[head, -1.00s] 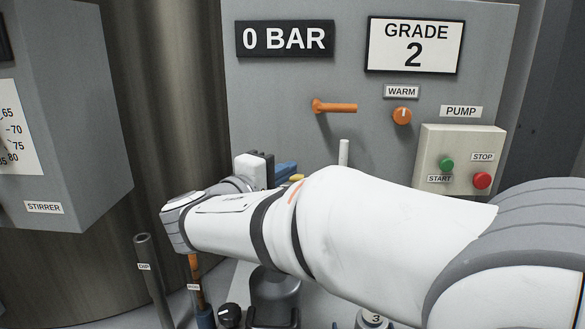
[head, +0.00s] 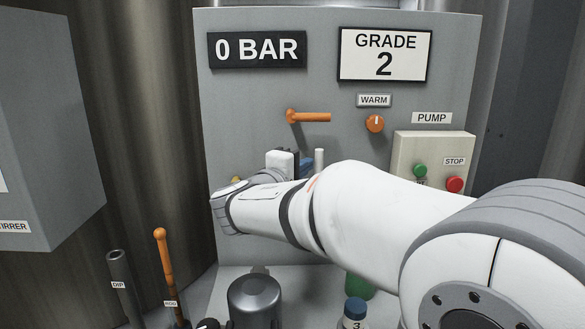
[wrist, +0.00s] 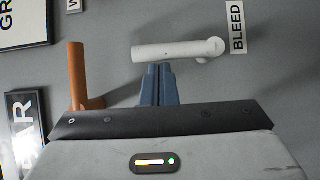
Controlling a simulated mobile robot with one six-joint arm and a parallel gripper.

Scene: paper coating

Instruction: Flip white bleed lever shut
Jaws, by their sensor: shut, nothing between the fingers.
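The white bleed lever (wrist: 175,50) shows in the wrist view on the grey panel, beside the BLEED label (wrist: 238,27). Its pivot is at the right of that view and its free end points left. In the head view the lever (head: 319,159) stands upright behind my arm, its lower part hidden. My gripper (wrist: 158,68) has blue fingers, closed together and empty. Their tips are right at the lever's lower edge in the wrist view, near its free half. I cannot tell whether they touch. In the head view the blue fingers (head: 306,166) are just left of the lever.
An orange lever (head: 308,117) sits above on the panel, with an orange WARM knob (head: 375,124) and the pump box (head: 437,152) to the right. A DIP tube (head: 122,285) and an orange-handled rod (head: 163,255) stand lower left. A dark cylinder (head: 255,298) stands below my arm.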

